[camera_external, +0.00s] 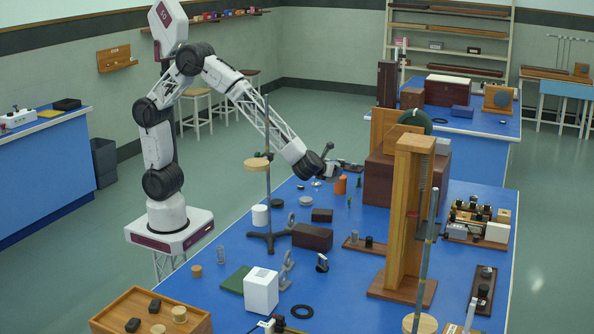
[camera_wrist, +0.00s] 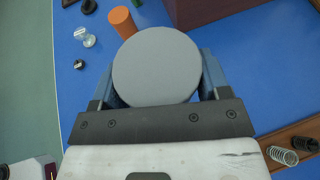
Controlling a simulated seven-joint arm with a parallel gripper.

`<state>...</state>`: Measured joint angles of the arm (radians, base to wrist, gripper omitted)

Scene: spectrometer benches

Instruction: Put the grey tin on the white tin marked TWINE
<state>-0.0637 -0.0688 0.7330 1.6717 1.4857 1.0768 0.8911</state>
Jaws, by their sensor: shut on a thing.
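In the wrist view the grey tin (camera_wrist: 156,66) shows its round flat top between the two blue fingers of my gripper (camera_wrist: 158,82). The gripper is shut on it and holds it over the blue bench. A white round tin (camera_external: 260,215) stands on the bench to the left, beside the stand's rod. Its marking cannot be read. I do not see it in the wrist view.
An orange cylinder (camera_external: 340,186) stands close to my gripper, with small clear pieces (camera_wrist: 84,37) nearby. A tall rod stand (camera_external: 268,190) rises between my gripper and the white tin. A dark box (camera_external: 312,237) and low discs (camera_external: 305,201) lie around.

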